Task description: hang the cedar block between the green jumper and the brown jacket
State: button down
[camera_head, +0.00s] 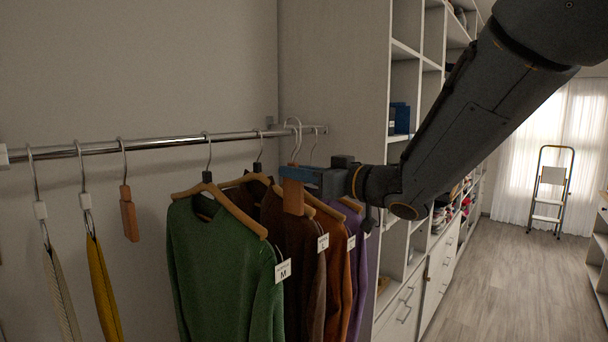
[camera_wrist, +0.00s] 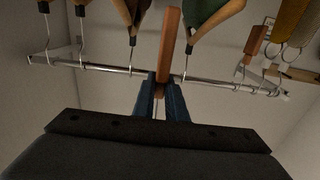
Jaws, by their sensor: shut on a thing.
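My gripper (camera_head: 318,182) is shut on a cedar block (camera_head: 293,196), held upright in front of the hanging clothes. A metal hook rises from the block to about rail height; I cannot tell whether it rests on the rail. The green jumper (camera_head: 215,265), with an M tag, hangs to the left. The brown jacket (camera_head: 298,250) hangs behind and below the block, partly hidden. In the wrist view, the block (camera_wrist: 170,42) stands up from my gripper (camera_wrist: 162,86), between the green jumper (camera_wrist: 222,14) on its right and brown cloth on its left.
The metal rail (camera_head: 170,142) runs along the wall. A second cedar block (camera_head: 129,214), a yellow scarf (camera_head: 103,290) and a pale scarf (camera_head: 62,300) hang at left. Orange-brown (camera_head: 338,265) and purple (camera_head: 359,255) garments hang at right, close to the shelving (camera_head: 335,75).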

jog(key=f+b+x, duration=0.2)
jog(key=f+x, duration=0.1)
jog(key=x, duration=1.8)
jog(key=shift+a+b, duration=0.15)
jog(key=shift+b, duration=0.15)
dwell(1.1)
jog(key=shift+w, duration=0.15)
jog(key=c, duration=1.7)
grip_release()
